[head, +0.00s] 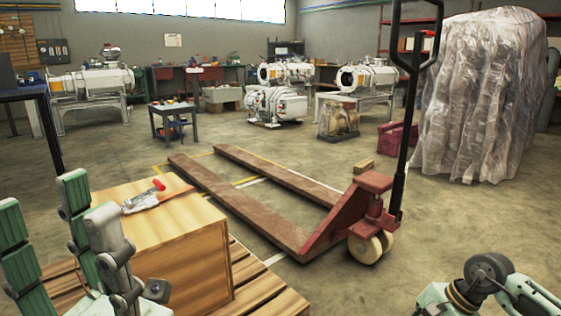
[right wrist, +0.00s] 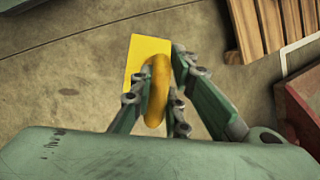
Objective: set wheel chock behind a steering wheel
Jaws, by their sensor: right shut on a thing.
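The pallet jack (head: 330,225) stands on the floor in the head view, with red body, brown forks and a tall dark handle. Its pale steering wheels (head: 370,246) sit under the handle, on the floor. A yellow wheel chock (right wrist: 145,60) shows in the right wrist view. My right gripper (right wrist: 155,90) is shut on its rounded yellow handle and holds it over the concrete floor. The chock is out of sight in the head view, where only part of my right arm shows. My left gripper (head: 42,212) is open and empty beside the wooden crate.
The wooden crate (head: 185,255) stands on a pallet (head: 262,285) at the lower left, with a red-handled tool (head: 145,197) on top. A plastic-covered object (head: 480,95) stands at the back right. The floor right of the steering wheels is clear.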

